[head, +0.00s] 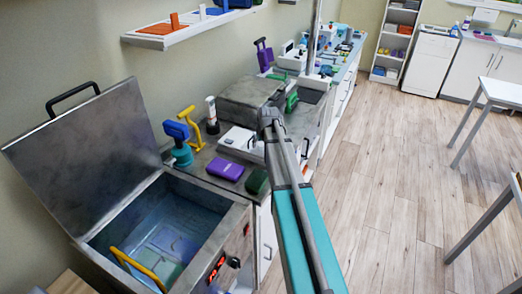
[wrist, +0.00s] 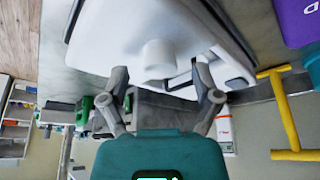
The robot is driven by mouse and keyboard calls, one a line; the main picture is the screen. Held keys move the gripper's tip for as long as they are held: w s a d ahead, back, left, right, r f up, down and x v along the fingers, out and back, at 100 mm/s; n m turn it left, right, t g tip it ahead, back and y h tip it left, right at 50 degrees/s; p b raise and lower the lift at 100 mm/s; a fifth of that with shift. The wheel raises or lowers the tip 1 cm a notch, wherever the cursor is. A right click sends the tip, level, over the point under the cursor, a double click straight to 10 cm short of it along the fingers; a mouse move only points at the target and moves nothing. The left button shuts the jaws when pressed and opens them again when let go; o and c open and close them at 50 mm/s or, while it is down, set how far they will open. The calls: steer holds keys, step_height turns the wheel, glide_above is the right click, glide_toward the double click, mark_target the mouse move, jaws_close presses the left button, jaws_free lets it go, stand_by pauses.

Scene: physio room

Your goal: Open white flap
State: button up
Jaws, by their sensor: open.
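A white appliance (wrist: 145,30) with a rounded boss and a raised rim fills the upper middle of the wrist view. I cannot tell for sure which part of it is the flap. My gripper (wrist: 163,76) is open, with one finger on each side and its tips close to the appliance's near edge. Nothing is held between the fingers. I cannot tell whether the tips touch it. In the head view, a white unit (head: 240,140) shows on the counter beside my arm, which hides part of that area and the gripper's fingers.
A yellow T-shaped handle (wrist: 285,115) and a purple case (wrist: 300,22) lie to the right in the wrist view. A metal tank (head: 205,201) with its lid (head: 82,150) raised stands left in the head view.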

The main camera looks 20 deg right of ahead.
steer(key=shift+w+f+b, duration=0.25)
steer(key=shift+f+b, duration=0.2)
steer(key=shift+f, duration=0.25)
steer(key=shift+c, duration=0.2)
